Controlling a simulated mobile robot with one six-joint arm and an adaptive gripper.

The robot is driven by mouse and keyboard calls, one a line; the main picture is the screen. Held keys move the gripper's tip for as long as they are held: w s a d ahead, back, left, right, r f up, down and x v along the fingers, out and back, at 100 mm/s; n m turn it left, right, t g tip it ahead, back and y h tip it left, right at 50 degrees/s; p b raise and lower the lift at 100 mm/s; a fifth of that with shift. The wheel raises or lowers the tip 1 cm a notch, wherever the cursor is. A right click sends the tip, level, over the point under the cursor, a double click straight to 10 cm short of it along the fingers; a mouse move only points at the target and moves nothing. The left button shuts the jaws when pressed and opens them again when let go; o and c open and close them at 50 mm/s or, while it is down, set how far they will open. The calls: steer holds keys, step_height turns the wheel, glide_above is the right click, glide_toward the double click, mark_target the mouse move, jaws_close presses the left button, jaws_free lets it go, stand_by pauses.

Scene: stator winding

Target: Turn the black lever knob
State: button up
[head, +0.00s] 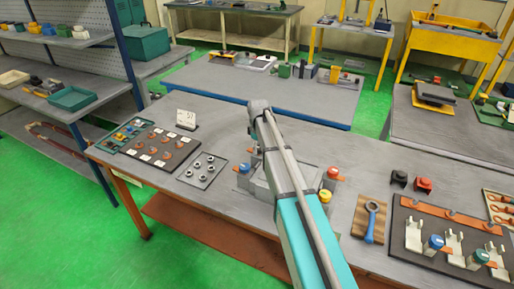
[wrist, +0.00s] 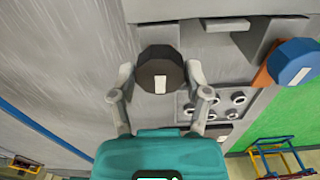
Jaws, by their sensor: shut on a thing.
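The black lever knob (wrist: 158,64) is round and faceted, with a short white mark pointing towards my gripper's palm in the wrist view. My gripper (wrist: 160,74) has one finger on each side of it and is shut on it. In the head view my arm stretches over the grey fixture (head: 258,187) on the bench and hides both the black knob and my fingertips.
A blue knob (wrist: 293,62) stands to the right in the wrist view. A yellow knob (head: 325,196) and a red-orange knob (head: 332,172) stand right of my arm. A plate of several metal rings (head: 203,169) lies left of the fixture. A blue-handled tool (head: 370,221) lies farther right.

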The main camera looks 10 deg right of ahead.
stand_by(0.3)
steer(key=o, duration=1.1)
steer(key=shift+w+f, duration=0.1)
